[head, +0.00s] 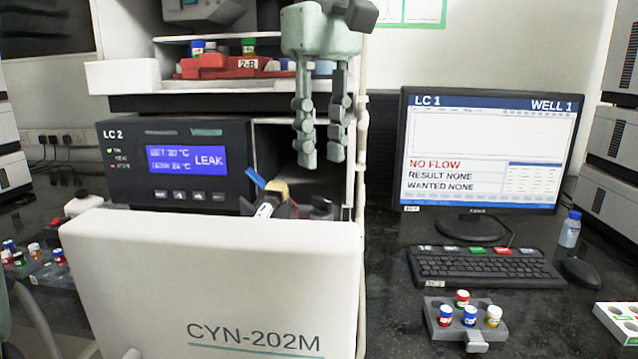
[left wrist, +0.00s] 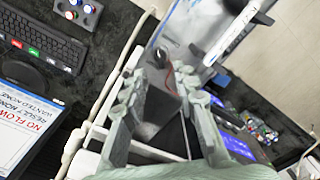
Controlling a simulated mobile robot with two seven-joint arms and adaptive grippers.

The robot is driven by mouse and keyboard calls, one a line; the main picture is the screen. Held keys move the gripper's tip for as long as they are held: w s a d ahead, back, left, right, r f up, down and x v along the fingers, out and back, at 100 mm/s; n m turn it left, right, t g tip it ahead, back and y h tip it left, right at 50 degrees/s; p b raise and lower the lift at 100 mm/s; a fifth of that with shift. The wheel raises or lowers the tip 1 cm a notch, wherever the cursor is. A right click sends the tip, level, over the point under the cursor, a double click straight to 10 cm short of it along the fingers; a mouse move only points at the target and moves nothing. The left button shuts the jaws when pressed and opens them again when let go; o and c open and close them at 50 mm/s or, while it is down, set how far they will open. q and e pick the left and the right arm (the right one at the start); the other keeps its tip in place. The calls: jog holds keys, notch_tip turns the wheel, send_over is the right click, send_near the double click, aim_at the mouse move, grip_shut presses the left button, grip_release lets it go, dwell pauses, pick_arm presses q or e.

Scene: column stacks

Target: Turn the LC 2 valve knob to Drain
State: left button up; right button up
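The LC 2 unit (head: 180,165) is a dark box with a blue display reading LEAK. A white panel (head: 215,270) lettered CYN-202M stands in front of its lower part. My left gripper (head: 320,160) hangs fingers down, right of the LC 2 display and above the panel's right end. Its fingers are apart with nothing between them; they also show apart in the left wrist view (left wrist: 158,75). A blue, tan and white fitting (head: 272,192) shows just above the panel's top edge. I cannot make out the valve knob or its Drain mark.
A white shelf (head: 120,78) with a red rack (head: 215,68) is above LC 2. A pale vertical pipe (head: 362,130) runs close right of my gripper. The LC 1 monitor (head: 485,150), keyboard (head: 475,266) and a grey vial rack (head: 440,325) are to the right.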

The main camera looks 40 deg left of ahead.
aim_at(321, 198)
pick_arm(q)
notch_tip(321, 198, down, 5)
jog(key=shift+f, duration=0.55)
pick_arm(e)
jog(key=shift+w+r, duration=0.55)
jog(key=shift+r, duration=0.35)
pick_arm(q)
jog(key=shift+c, duration=0.3)
grip_shut()
pick_arm(e)
jog(key=shift+a, duration=0.1)
